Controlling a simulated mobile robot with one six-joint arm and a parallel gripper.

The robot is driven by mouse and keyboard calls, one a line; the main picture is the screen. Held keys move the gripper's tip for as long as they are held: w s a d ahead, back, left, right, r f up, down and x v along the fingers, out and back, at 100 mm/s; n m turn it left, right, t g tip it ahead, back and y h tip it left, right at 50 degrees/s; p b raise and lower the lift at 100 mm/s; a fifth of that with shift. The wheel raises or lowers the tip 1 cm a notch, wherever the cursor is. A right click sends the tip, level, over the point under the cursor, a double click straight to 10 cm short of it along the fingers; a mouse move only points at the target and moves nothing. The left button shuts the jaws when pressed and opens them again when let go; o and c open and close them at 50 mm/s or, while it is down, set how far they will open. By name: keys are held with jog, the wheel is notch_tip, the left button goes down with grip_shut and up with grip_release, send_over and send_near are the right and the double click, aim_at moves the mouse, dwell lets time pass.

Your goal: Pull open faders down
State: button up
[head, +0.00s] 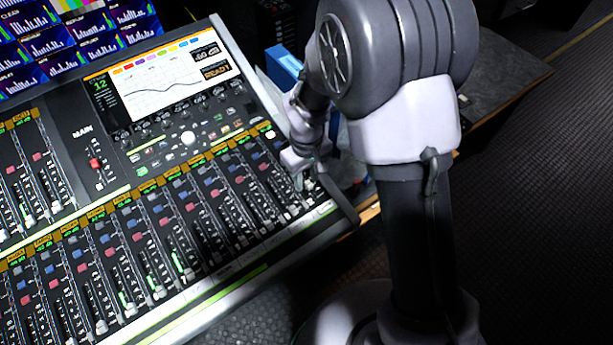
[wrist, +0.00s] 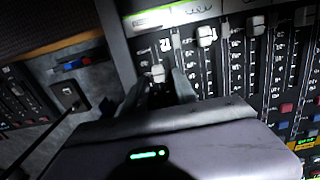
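The mixing console (head: 215,283) fills the left of the head view, with rows of channel faders. Several caps on its front bank sit low near the front edge, such as one fader cap (head: 160,292) beside green lights. My gripper (head: 306,183) is over the console's right end. In the wrist view my gripper (wrist: 160,74) is open, with one dark finger on each side of a pale fader cap (wrist: 157,73). Gaps show beside this cap; contact cannot be told. Other caps, such as one fader cap (wrist: 206,36), sit closer to the console's edge strip. The gripper body hides the slot's far part.
A screen (head: 172,80) and knobs are at the console's back, with monitors (head: 75,35) behind. A blue box (head: 284,66) stands beyond the right end. Dark floor (head: 540,220) is clear at right.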

grip_shut()
dwell(1.2)
